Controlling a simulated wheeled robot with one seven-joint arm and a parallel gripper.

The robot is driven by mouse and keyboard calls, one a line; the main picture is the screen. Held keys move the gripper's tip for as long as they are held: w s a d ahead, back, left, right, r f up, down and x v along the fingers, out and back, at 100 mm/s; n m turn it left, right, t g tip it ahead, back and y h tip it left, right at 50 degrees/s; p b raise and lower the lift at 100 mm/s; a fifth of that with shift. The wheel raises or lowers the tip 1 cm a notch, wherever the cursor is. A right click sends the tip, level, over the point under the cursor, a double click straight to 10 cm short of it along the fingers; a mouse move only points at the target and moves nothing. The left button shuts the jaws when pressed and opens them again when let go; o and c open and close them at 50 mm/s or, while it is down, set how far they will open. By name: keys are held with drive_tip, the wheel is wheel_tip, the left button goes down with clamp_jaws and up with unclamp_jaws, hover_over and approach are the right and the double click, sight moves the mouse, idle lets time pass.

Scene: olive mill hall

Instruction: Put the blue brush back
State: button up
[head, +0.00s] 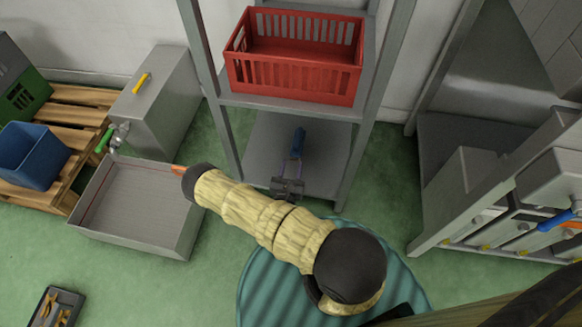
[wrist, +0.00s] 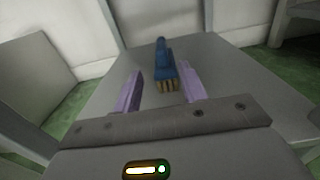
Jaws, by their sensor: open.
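The blue brush (head: 299,139) lies on the lower grey shelf (head: 258,140) of the rack. In the wrist view the brush (wrist: 163,62) shows its blue handle pointing away and its tan bristles towards me. My gripper (head: 291,168) reaches in over that shelf from the front. In the wrist view its two lilac fingers (wrist: 159,78) are apart, with the bristle end between them in the picture. I cannot tell whether either finger touches the brush. Nothing is held.
A red crate (head: 293,80) stands on the shelf above my gripper. Rack posts (head: 364,110) flank the opening. An open grey metal tray (head: 140,205) and a blue bin (head: 32,155) on a pallet are at left.

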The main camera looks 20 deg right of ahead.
drive_tip(key=s+d+r+m+g+h, duration=0.2)
drive_tip(key=s+r+m+g, duration=0.3)
drive_tip(key=r+m+g, duration=0.4)
drive_tip(key=s+d+r+m+g+h, duration=0.1)
drive_tip(key=s+d+r+m+g, duration=0.1)
drive_tip(key=s+r+m+g, duration=0.5)
drive_tip(key=a+r+m+t+y, duration=0.1)
drive_tip(key=a+r+m+y, duration=0.5)
drive_tip(key=r, duration=0.3)
drive_tip(key=s+a+r+m+t+y, duration=0.1)
drive_tip(key=a+r+m+t+y, duration=0.1)
drive_tip(key=a+r+m+y, duration=0.4)
wheel_tip(320, 180, up, 4)
drive_tip(key=shift+a+f+m+t+y, duration=0.2)
drive_tip(key=shift+f+m+t+y, duration=0.1)
drive_tip(key=shift+m+y, duration=0.25)
drive_tip(key=w+p+v, duration=0.3)
drive_tip(key=p+v, duration=1)
drive_tip(key=shift+r+p, duration=0.35)
drive_tip(key=shift+r, duration=0.15)
